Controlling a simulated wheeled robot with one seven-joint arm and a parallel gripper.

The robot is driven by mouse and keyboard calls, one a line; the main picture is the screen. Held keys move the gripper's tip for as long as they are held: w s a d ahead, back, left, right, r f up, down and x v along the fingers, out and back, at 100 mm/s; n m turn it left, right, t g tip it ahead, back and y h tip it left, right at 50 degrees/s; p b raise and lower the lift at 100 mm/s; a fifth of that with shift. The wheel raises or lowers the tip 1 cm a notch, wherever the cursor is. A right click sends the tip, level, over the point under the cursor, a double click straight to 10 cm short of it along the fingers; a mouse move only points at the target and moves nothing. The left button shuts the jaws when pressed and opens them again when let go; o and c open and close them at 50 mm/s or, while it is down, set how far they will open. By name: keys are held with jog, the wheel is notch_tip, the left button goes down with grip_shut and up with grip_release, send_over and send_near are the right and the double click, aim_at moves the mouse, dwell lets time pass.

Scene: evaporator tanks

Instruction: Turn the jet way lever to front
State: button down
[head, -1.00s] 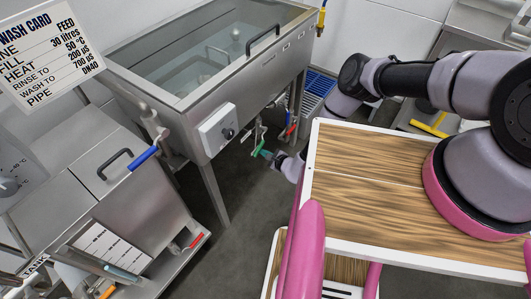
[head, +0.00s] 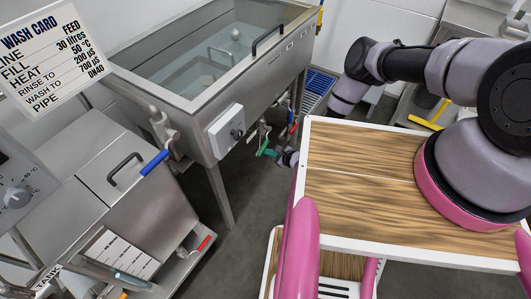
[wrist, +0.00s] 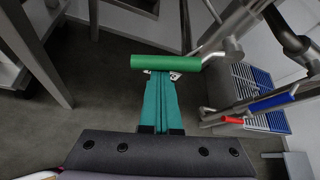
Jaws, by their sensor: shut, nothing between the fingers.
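A lever with a green handle (head: 263,141) sits on pipework below the big steel tank. In the wrist view the green handle (wrist: 165,62) lies crosswise, its metal stem running to the right. No label naming the jet way lever shows. My gripper (wrist: 160,76) has its teal fingers together with nothing between them. Its tips are right at the green handle, seemingly against its near side; contact is hard to confirm. In the head view the fingers are small and partly hidden at the edge of my wooden top.
A red-handled lever (wrist: 232,120) and a blue-handled lever (wrist: 272,103) are to the right of my fingers. A blue grate (head: 319,83) lies behind. The big tank (head: 200,120) and its leg (head: 221,195) stand left. Another blue handle (head: 154,163) is on the smaller tank.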

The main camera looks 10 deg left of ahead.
aim_at(262, 148)
jog(key=shift+s+a+r+m+g+y, duration=0.1)
jog(key=shift+s+r+m+g+y, duration=0.2)
jog(key=shift+r, duration=0.45)
jog(key=shift+s+a+r+m+g, duration=0.1)
jog(key=shift+r+m+g, duration=0.3)
jog(key=shift+r, duration=0.35)
jog(key=shift+d, duration=0.1)
